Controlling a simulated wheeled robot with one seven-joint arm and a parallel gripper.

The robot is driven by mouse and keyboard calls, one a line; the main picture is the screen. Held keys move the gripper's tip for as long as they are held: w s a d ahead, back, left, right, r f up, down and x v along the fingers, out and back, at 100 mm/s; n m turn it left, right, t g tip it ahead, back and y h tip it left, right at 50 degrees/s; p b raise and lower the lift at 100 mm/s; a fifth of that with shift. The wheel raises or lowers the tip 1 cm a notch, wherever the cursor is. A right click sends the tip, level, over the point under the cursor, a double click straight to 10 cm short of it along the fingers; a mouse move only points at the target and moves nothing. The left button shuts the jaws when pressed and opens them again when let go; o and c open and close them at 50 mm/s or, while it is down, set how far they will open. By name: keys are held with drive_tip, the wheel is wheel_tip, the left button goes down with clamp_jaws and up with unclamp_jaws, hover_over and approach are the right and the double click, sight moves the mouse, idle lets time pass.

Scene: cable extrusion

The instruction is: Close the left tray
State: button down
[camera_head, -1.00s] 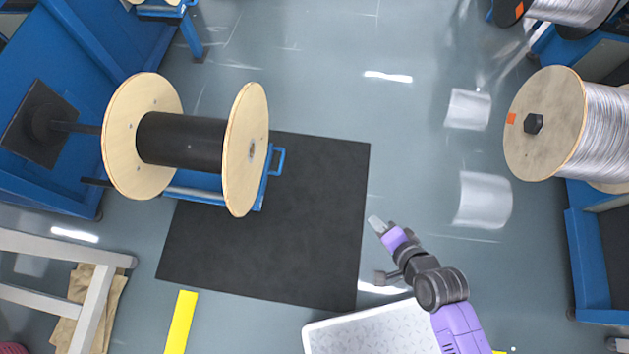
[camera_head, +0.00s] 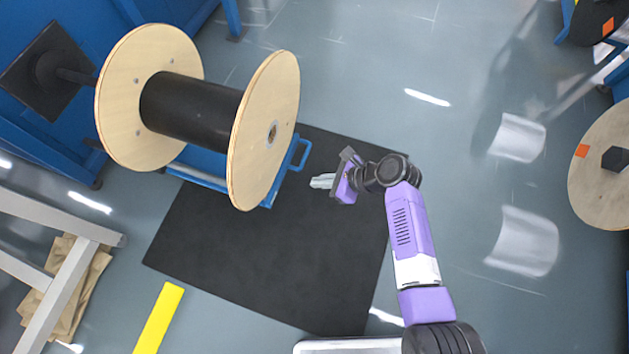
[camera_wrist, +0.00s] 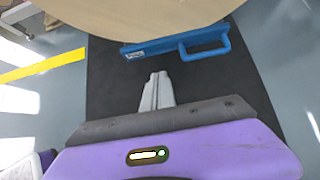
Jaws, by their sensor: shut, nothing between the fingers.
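The left tray (camera_head: 203,180) is a blue frame pulled out from the blue machine, low under a large spool (camera_head: 195,110) with wooden flanges and a black core. The tray's blue handle (camera_head: 301,155) sticks out at its right end, and it also shows in the wrist view (camera_wrist: 205,45). My gripper (camera_head: 312,182) is shut and empty, a short way to the right of the handle and apart from it. In the wrist view its fingertips (camera_wrist: 158,78) point toward the tray front, below and left of the handle.
A black mat (camera_head: 270,250) lies on the floor under the tray and my gripper. A grey metal frame (camera_head: 50,260) stands at the lower left, near a yellow floor strip (camera_head: 158,318). Another spool (camera_head: 600,165) is at the far right. Open floor lies between.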

sight(280, 180)
drive_tip(key=shift+w+a+f+b, duration=0.55)
drive_tip(key=shift+a+f+b, duration=0.45)
drive_tip(key=shift+a, duration=0.5)
drive_tip(key=shift+w+a+f+b, duration=0.5)
drive_tip(key=shift+a+f+b, duration=0.5)
drive_tip(key=shift+a, duration=0.45)
drive_tip(key=shift+w+a+f+b, duration=0.55)
drive_tip(key=shift+a+f+b, duration=0.25)
drive_tip(key=shift+a+b, duration=0.55)
drive_tip(key=shift+a, duration=0.25)
